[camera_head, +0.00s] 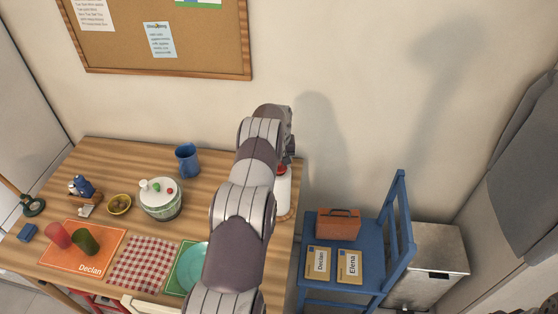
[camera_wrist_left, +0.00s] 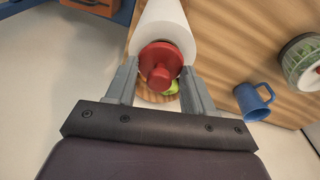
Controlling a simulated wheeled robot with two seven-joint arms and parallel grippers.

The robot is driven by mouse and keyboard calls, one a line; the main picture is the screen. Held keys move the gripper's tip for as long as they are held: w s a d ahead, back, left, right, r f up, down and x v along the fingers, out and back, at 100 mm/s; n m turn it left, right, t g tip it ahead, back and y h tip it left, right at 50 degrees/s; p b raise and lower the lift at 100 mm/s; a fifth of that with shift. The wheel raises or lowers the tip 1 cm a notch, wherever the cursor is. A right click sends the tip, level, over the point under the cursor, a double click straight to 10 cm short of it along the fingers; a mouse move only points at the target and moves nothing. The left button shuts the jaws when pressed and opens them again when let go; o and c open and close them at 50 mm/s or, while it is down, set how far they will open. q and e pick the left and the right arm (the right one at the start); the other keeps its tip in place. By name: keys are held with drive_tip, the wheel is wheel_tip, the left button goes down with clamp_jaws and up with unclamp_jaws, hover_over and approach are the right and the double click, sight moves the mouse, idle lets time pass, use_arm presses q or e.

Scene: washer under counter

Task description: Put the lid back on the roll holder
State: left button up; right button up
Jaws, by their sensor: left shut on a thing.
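The roll holder carries a white paper roll (camera_head: 283,195) and stands at the right end of the wooden table; the roll also shows in the left wrist view (camera_wrist_left: 166,16). The red lid (camera_wrist_left: 160,62), with a round knob, sits between the fingers of my left gripper (camera_wrist_left: 158,72). My left gripper (camera_head: 287,163) is shut on the lid. The lid lines up with the end of the roll and appears against it; I cannot tell whether it is seated. In the head view only a sliver of the red lid (camera_head: 281,169) shows beside my arm. My right gripper is out of view.
A blue mug (camera_head: 187,160), a white-lidded pot (camera_head: 160,199) and a bowl (camera_head: 119,204) stand left of my arm. A blue chair (camera_head: 383,270) with an orange-brown box (camera_head: 338,224) is right of the table. The wall is close behind. A small yellow-green thing (camera_wrist_left: 172,88) shows below the lid.

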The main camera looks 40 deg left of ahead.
use_arm(q)
drive_tip(key=shift+s+r, duration=0.15)
drive_tip(key=shift+s, duration=0.05)
drive_tip(key=shift+w, duration=0.15)
drive_tip(key=shift+b, duration=0.55)
idle(0.6)
idle(0.4)
drive_tip(key=shift+b, duration=0.45)
drive_tip(key=shift+f+b, duration=0.2)
drive_tip(key=shift+b, duration=0.1)
drive_tip(key=shift+r, duration=0.1)
idle(0.5)
drive_tip(key=o, duration=1.4)
